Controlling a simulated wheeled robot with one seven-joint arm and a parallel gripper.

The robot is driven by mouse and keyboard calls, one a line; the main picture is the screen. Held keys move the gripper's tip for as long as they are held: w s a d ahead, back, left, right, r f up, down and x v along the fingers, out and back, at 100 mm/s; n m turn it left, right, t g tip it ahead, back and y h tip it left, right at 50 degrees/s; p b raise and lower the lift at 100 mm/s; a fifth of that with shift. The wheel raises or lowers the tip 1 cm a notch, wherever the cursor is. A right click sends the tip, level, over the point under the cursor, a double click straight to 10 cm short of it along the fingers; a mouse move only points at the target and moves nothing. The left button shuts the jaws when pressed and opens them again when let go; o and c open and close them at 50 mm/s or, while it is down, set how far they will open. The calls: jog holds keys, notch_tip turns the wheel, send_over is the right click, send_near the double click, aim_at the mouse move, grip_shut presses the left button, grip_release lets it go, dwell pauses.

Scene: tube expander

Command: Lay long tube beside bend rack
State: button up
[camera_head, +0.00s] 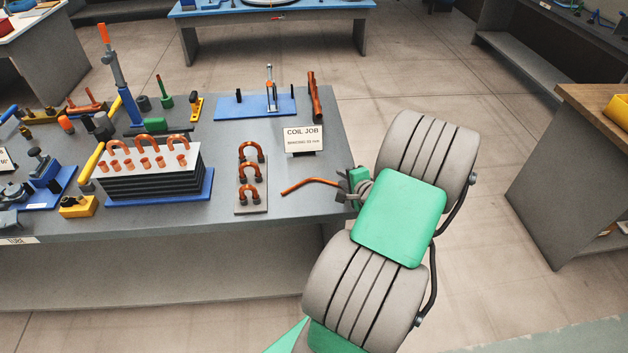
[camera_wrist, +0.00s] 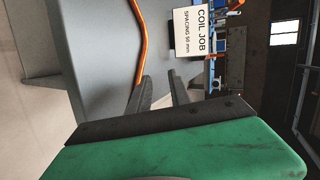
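A copper tube (camera_head: 311,180) with a slight bend lies near the right end of the grey workbench, right of a small board (camera_head: 242,207) holding three U-bends, which looks like the bend rack. There is a gap between tube and board. My gripper (camera_head: 347,196) is at the tube's right end, by the bench edge. In the wrist view the fingers (camera_wrist: 160,88) stand apart, open. The tube (camera_wrist: 141,40) there runs down to the left finger, and its near end is hidden by it; I see nothing between the fingers.
A "COIL JOB" sign (camera_head: 304,140) stands behind the tube. Upright-leaning copper tubes (camera_head: 315,97) are behind it, beside a blue base plate (camera_head: 257,106). A finned coil block (camera_head: 150,178) with U-bends is at left. Bench top between board and tube is clear.

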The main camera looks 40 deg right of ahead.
jog(key=shift+s+r, duration=0.1)
jog(key=shift+r, duration=0.05)
notch_tip(320, 180, up, 8)
jog(key=s+p, duration=0.3)
jog(key=p, duration=0.3)
jog(key=s+a+f+n+g+y, duration=0.55)
jog(key=s+a+f, duration=0.35)
jog(key=a+f, duration=0.25)
jog(key=s+a+r+n+g+y, duration=0.25)
jog(key=s+a+g, duration=0.2)
jog(key=s, duration=0.45)
jog(key=w+a+r+n+g+h+b, duration=0.1)
jog(key=w+a+r+n+h, duration=0.15)
jog(key=r, duration=0.35)
jog(key=w+a+r+n+h+b, duration=0.1)
jog(key=w+a+r+n+h, duration=0.1)
jog(key=w+r+n, duration=0.3)
jog(key=w+a+r+n+t+b, duration=0.1)
jog(key=w+a+r+n+t, duration=0.1)
jog(key=a, duration=0.6)
jog(key=w+a+r+n+t+b, duration=0.1)
jog(key=w+a+r+n+t, duration=0.1)
jog(key=w+a+r+n, duration=0.2)
jog(key=w+a+r, duration=0.1)
jog(key=a+r, duration=0.2)
jog(key=a, duration=0.1)
jog(key=shift+a, duration=0.35)
